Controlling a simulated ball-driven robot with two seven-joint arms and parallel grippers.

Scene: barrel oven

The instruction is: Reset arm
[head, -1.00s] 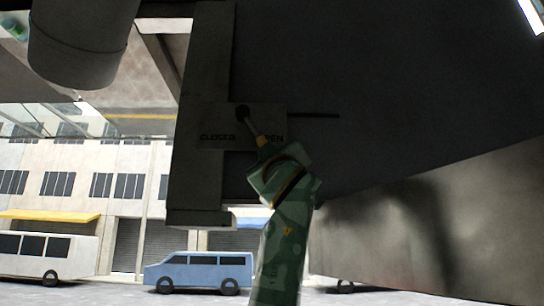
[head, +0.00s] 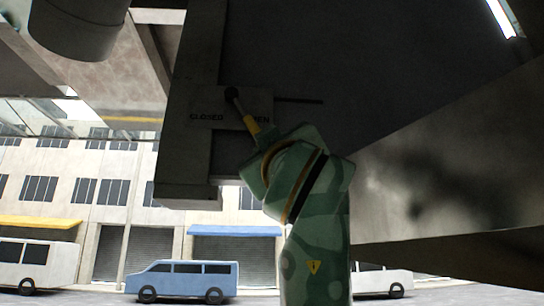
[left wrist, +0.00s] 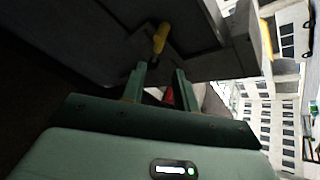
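The lever (head: 239,109) with a yellow grip (head: 251,125) is on the dark oven's side in the head view, over a plate (head: 207,118) lettered CLOSED on the left. The lever slants down to the right from its pivot. My green camouflage arm rises from the bottom with its wrist just below the grip; its fingers are hidden in this view. In the left wrist view, my left gripper (left wrist: 161,72) has its two fingers apart with nothing held between them. The yellow grip (left wrist: 160,38) lies just beyond the fingertips. My right gripper is not in view.
The dark oven body (head: 330,60) fills the upper right, with a pale sloping panel (head: 450,170) below it. A grey pipe (head: 80,28) hangs at the top left. Beyond are a street with a blue van (head: 185,278) and a pale building. A slot (head: 298,101) runs right of the plate.

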